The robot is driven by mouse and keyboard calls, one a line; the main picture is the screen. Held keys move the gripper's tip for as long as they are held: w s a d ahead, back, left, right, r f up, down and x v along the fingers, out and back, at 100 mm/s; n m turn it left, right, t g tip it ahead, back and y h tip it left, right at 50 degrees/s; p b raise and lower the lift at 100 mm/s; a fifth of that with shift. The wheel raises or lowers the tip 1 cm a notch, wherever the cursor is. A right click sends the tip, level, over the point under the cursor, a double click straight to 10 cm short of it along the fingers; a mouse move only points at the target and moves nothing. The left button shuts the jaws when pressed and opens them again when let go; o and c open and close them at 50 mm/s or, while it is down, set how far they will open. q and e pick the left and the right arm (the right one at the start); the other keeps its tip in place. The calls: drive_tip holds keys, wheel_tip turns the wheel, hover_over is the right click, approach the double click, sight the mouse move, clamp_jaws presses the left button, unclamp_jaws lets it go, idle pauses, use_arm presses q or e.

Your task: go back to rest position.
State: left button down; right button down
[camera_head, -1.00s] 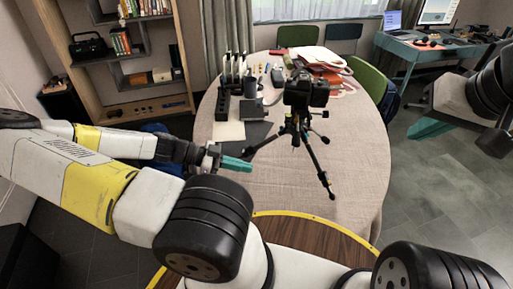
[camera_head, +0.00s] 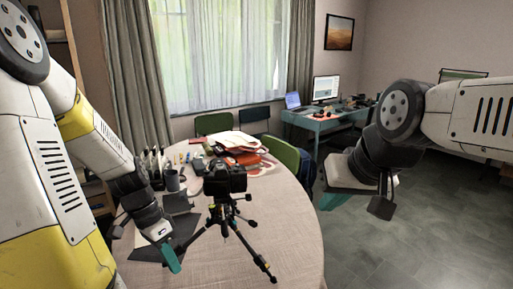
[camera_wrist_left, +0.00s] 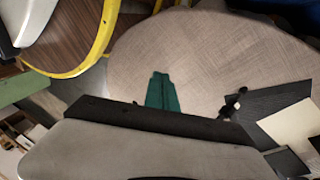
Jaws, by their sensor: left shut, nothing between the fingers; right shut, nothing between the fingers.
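My left gripper (camera_head: 172,262) hangs over the left part of the round table, left of the tripod, with its teal fingers together and nothing in them. Its teal fingers also show in the left wrist view (camera_wrist_left: 162,92), above the bare tablecloth. My right gripper (camera_head: 330,200) is at the right, out past the table's edge above the floor, shut and empty, partly hidden by its own wrist. A black camera (camera_head: 225,178) sits upright on a small tripod (camera_head: 228,222) that stands on the table.
The round table (camera_head: 290,240) has a light cloth, bare at its front right. Red and white bags (camera_head: 240,146), a mug (camera_head: 172,181) and dark sheets lie at its back and left. Green chairs (camera_head: 280,152) stand behind. A desk (camera_head: 310,122) is further back.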

use_arm(q)
drive_tip(key=s+d+r+n+t, duration=0.1)
drive_tip(key=d+r+n+t, duration=0.1)
drive_tip(key=r, duration=0.5)
drive_tip(key=s+d+r+n+t+y, duration=0.1)
drive_tip(key=d+r+n+t, duration=0.1)
drive_tip(key=r, duration=0.5)
drive_tip(key=s+d+r+n+t, duration=0.2)
drive_tip(key=d+r+n+t, duration=0.1)
drive_tip(key=r, duration=0.4)
drive_tip(key=shift+r+n, duration=0.25)
drive_tip(key=shift+n, duration=0.15)
drive_tip(key=shift+s, duration=0.1)
